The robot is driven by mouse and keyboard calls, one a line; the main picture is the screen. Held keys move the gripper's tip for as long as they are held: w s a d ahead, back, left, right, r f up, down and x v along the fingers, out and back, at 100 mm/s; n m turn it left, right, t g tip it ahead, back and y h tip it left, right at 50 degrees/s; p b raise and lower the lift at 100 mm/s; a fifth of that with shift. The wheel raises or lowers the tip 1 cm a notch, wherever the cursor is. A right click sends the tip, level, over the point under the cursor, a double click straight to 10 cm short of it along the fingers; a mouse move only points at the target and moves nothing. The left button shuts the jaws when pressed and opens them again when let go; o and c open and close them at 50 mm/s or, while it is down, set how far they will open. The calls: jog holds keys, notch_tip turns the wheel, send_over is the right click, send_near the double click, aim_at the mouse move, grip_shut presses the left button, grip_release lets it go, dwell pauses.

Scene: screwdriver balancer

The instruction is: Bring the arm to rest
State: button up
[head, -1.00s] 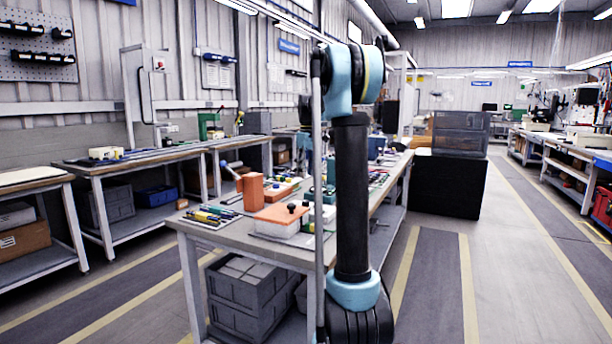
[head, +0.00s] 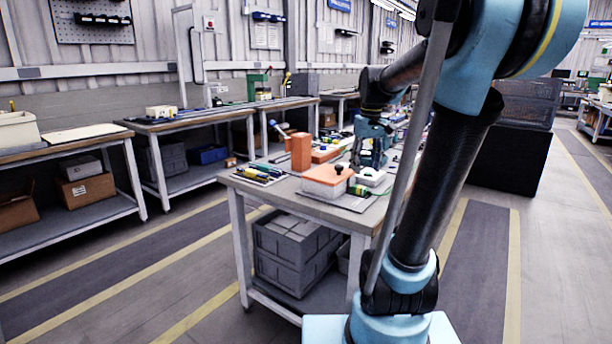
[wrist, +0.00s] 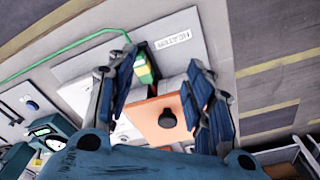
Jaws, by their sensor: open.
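My gripper (head: 371,162) is over the right part of the workbench top (head: 262,189) in the head view, fingers pointing down. In the wrist view my gripper (wrist: 165,75) has its two blue-padded fingers spread wide with nothing held between them. Beneath the fingers is a box with an orange lid and black knob (wrist: 167,118); the same orange-lidded box (head: 325,180) stands near the bench's front edge. A green and yellow item (wrist: 143,66) shows beyond the left finger. I cannot tell the exact height of the fingers above these things.
An orange block (head: 301,152) and several screwdrivers (head: 258,172) are on the bench, left of the box. Grey crates (head: 290,250) stand on its lower shelf. A black cabinet (head: 505,158) stands behind my arm. Striped floor lies open at the left front.

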jog(key=shift+m+t, duration=0.3)
jog(key=shift+m, duration=0.6)
jog(key=s+f, duration=0.2)
jog(key=s, duration=0.2)
jog(key=s+f, duration=0.5)
jog(key=s, duration=0.2)
jog(key=shift+s+f, duration=0.35)
jog(key=s+f+m, duration=0.1)
jog(key=s+f, duration=0.8)
jog(key=f, duration=0.2)
jog(key=shift+s+m+t, duration=0.15)
jog(key=shift+m+t, duration=0.15)
jog(key=shift+m, duration=0.1)
